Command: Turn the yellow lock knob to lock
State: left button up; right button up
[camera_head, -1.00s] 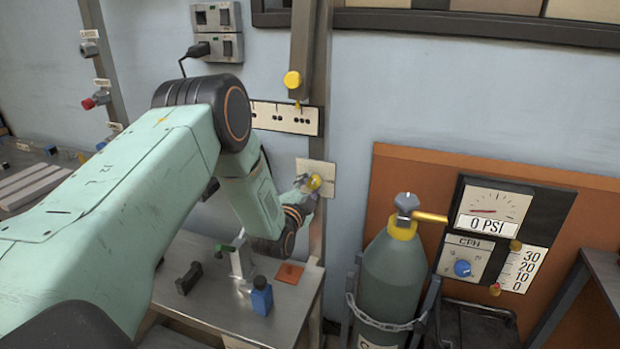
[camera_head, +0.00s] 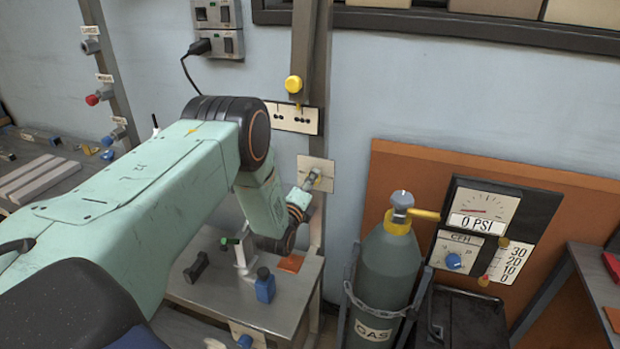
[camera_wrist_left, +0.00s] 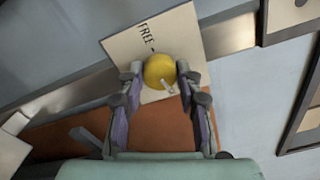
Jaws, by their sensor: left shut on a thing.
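The round yellow lock knob (camera_wrist_left: 160,70) is on a cream plate (camera_wrist_left: 119,50) marked FREE in the left wrist view. A short pale pointer on the knob points down and to the right, away from the FREE label. In that view my left gripper (camera_wrist_left: 160,76) has a finger on each side of the knob and is shut on it. In the head view my left gripper (camera_head: 309,184) reaches the cream plate (camera_head: 325,170) on the post, and the knob is mostly hidden by the fingers. My right gripper is not in view.
Another yellow knob (camera_head: 293,84) sits higher on the post above a dotted plate (camera_head: 285,116). A gas cylinder (camera_head: 385,265) stands right of the post, beside a gauge panel reading 0 PSI (camera_head: 480,224). A metal table (camera_head: 225,295) with a blue bottle (camera_head: 265,285) lies below my arm.

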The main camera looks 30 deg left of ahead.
pick_arm(q)
jog(key=shift+m+p, duration=0.45)
jog(key=shift+m, duration=0.75)
jog(key=shift+f, duration=0.1)
jog(key=o, duration=1.2)
jog(key=shift+c, duration=0.2)
jog(key=v, duration=1.2)
